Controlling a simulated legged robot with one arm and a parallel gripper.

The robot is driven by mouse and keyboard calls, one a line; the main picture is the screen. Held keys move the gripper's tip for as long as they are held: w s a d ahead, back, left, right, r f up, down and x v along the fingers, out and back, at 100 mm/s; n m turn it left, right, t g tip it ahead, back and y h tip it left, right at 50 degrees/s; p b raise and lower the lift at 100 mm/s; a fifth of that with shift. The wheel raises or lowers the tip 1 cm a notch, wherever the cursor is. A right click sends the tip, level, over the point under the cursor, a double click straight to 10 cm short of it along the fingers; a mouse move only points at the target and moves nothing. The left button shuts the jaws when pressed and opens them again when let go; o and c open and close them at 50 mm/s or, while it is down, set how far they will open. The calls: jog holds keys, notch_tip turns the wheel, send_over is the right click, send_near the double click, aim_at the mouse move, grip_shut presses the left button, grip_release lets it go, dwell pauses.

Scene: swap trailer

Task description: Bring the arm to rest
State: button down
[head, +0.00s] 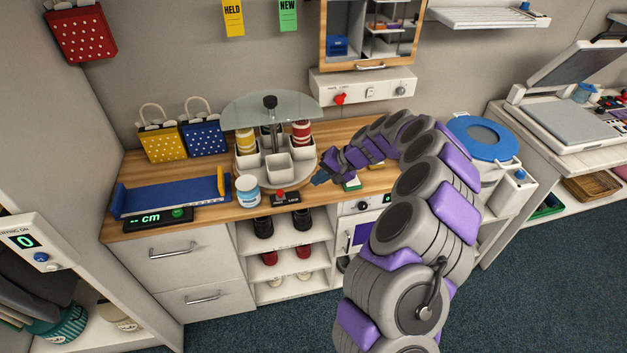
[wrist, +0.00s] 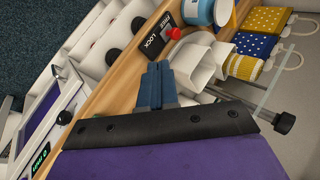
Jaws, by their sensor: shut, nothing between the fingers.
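My arm, purple and grey, reaches from the lower right over the wooden counter (head: 225,207) in the head view. My gripper (head: 320,180) is at the counter's front part, just right of the round carousel (head: 262,182) with white cups. In the wrist view my gripper (wrist: 158,70) has its two blue fingers together with nothing between them. They point toward the counter edge, beside the white cups (wrist: 205,62) and the FREE/LOCK switch with a red knob (wrist: 174,34). Whether the fingers touch anything is hard to tell.
A blue measuring tray (head: 165,198) lies left, near yellow (head: 163,142) and blue (head: 205,138) gift bags. A blue-ringed white machine (head: 485,140) stands right of my arm. Carpet lies in front.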

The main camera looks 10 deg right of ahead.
jog(key=s+a+r+n+g, duration=0.2)
jog(key=s+a+r+n, duration=0.1)
jog(key=s+a+r, duration=0.4)
jog(key=s+a+r+n+g, duration=0.1)
jog(key=s+a+r+n, duration=0.3)
jog(key=s+r, duration=0.5)
jog(key=s+d+f+g+h, duration=0.1)
jog(key=s+d+h, duration=0.2)
jog(key=s, duration=1.2)
jog(key=s+d+f+m+g+h, duration=0.1)
jog(key=s+d+h, duration=0.3)
jog(key=s, duration=1.2)
jog(key=shift+d+f+m+g, duration=0.3)
jog(key=shift+d+f, duration=0.15)
